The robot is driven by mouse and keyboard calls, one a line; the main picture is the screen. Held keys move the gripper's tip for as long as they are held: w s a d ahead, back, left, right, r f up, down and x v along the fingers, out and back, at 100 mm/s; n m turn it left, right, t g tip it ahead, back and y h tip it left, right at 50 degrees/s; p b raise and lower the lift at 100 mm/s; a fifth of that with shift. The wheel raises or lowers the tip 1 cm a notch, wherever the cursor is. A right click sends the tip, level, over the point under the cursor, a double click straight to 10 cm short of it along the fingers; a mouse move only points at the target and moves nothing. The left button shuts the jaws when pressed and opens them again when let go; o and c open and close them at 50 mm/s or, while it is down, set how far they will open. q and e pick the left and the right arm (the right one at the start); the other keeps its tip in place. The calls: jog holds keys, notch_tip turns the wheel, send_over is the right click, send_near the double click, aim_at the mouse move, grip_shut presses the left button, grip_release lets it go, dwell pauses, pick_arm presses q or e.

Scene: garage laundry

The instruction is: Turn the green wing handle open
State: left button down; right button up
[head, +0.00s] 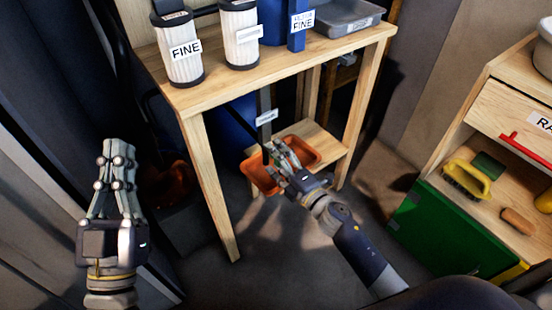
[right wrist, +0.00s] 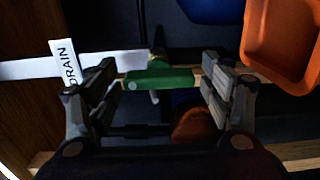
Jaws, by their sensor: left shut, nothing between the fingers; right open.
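The green wing handle (right wrist: 165,79) shows in the right wrist view, lying crosswise in front of a pale pipe (right wrist: 125,64) with a DRAIN label (right wrist: 65,66). My right gripper (right wrist: 160,88) is open, with one finger near each end of the handle; I cannot tell whether they touch it. In the head view my right gripper (head: 279,160) is under the tabletop beside the orange tray (head: 318,152), and the handle cannot be made out there. My left gripper (head: 118,163) is shut and empty at the left, away from the table.
The wooden table (head: 290,62) holds FINE filter canisters (head: 186,60) and a grey tray (head: 345,22) above my right gripper. Its front leg (head: 212,190) stands left of the gripper. A shelf unit (head: 480,120) with a green panel (head: 440,230) is at right. Floor between is clear.

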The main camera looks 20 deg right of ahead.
jog(key=v, duration=1.2)
dwell(0.3)
